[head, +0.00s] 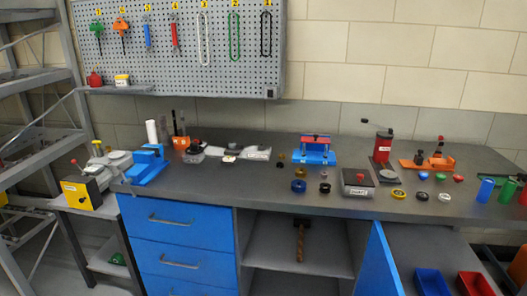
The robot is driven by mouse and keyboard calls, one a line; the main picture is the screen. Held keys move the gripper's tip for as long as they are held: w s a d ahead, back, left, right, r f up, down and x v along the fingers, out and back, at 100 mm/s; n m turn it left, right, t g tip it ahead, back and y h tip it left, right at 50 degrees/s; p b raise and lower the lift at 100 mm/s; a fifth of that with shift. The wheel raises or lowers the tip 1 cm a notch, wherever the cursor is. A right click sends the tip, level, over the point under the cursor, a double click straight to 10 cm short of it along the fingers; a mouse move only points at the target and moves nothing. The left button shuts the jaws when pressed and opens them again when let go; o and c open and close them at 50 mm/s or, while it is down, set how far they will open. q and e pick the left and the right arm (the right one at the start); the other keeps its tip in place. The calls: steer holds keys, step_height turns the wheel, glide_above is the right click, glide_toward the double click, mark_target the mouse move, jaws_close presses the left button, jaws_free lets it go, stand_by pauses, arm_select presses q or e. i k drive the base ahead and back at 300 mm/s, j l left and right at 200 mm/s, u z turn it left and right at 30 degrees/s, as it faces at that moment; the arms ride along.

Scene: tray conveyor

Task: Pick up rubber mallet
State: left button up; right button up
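A mallet with a dark head and a brown wooden handle (300,244) is in the open middle compartment of the blue workbench (167,238). Its head is at the top and its handle points down toward the front of the shelf (275,284). I take it to be the rubber mallet. Whether it lies flat or leans is hard to tell. Nothing touches it that I can see. Neither of my grippers can be made out in the head view.
A blue cabinet door (378,262) stands open right of the compartment. The grey worktop (240,178) carries a blue vise (147,163), a blue-and-red fixture (314,150), a scale (357,182) and small coloured parts. Blue (432,281) and red (474,284) bins sit lower right.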

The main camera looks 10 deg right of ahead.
mark_target(301, 239)
steer(key=l, duration=0.5)
steer(key=l+u, duration=0.15)
steer(key=l, duration=0.3)
steer(key=k+l, duration=0.15)
steer(key=l, duration=0.35)
steer(key=l+u, duration=0.15)
steer(key=l, duration=0.3)
steer(key=k+l, duration=0.1)
steer(key=l, duration=0.4)
steer(key=k+l+u, duration=0.15)
steer(key=l, duration=0.3)
